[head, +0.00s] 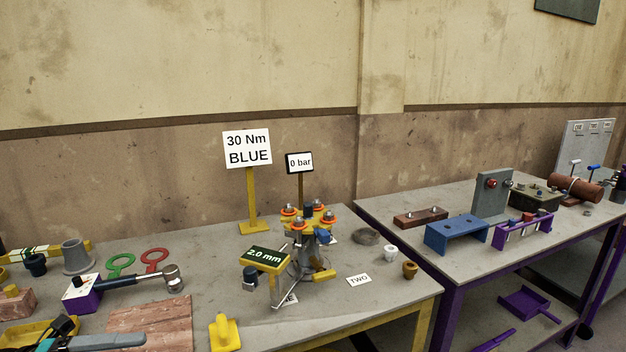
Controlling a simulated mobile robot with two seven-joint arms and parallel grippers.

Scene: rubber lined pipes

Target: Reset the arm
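Neither of my grippers nor my arms can be made out in the head view. The task names no separate object. On the near table (385,308) stands an upright metal assembly with a yellow flange (305,222) and several bolts with orange rings on top. A "2.0 mm" readout (264,257) on a yellow block is in front of it to the left. Behind it are a "30 Nm BLUE" sign (247,148) on a yellow post and a "0 bar" sign (299,162).
A white cup (390,252) and a brown cup (410,269) stand right. A purple-legged table (465,262) holds a blue bracket (456,233).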

